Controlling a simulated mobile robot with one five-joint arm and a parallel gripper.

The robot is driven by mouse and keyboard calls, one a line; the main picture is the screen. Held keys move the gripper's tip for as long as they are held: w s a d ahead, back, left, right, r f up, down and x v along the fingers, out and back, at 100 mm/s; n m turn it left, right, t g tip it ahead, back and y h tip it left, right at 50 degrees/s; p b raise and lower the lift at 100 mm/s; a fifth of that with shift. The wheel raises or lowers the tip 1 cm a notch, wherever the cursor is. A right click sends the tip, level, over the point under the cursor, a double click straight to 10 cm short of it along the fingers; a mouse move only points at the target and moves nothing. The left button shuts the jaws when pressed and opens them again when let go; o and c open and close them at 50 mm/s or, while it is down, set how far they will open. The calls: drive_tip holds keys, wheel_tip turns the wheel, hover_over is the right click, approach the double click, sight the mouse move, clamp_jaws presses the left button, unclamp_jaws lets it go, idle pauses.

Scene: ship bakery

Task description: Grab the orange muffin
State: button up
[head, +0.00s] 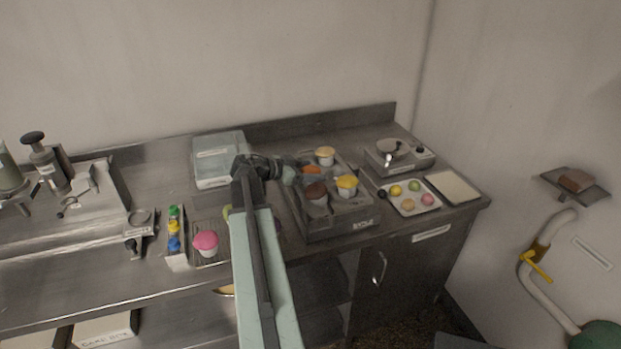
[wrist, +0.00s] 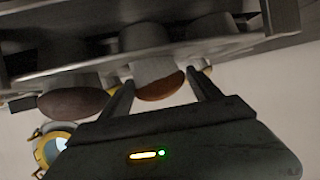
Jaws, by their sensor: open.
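The orange muffin (head: 311,170) sits in the grey tray (head: 337,232) on the counter, partly hidden by my gripper. My gripper (head: 293,172) is at the tray's left side, just left of the orange muffin. The wrist view looks upside down. There the orange-brown muffin top (wrist: 160,88) shows between the two spread fingertips of my gripper (wrist: 160,80). The gripper is open, and I cannot tell whether a finger touches the muffin.
A brown muffin (head: 316,191), a yellow one (head: 347,184) and a cream one (head: 325,154) stand close by in the same tray. A clear-lidded box (head: 219,155) is behind my arm. A pink cupcake (head: 206,240) stands on a rack at left. A scale (head: 398,157) stands right.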

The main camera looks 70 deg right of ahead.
sight(310, 167)
drive_tip(key=c, duration=0.7)
wheel_tip(310, 167, up, 10)
drive_tip(key=p, duration=1)
drive_tip(key=shift+r, duration=0.1)
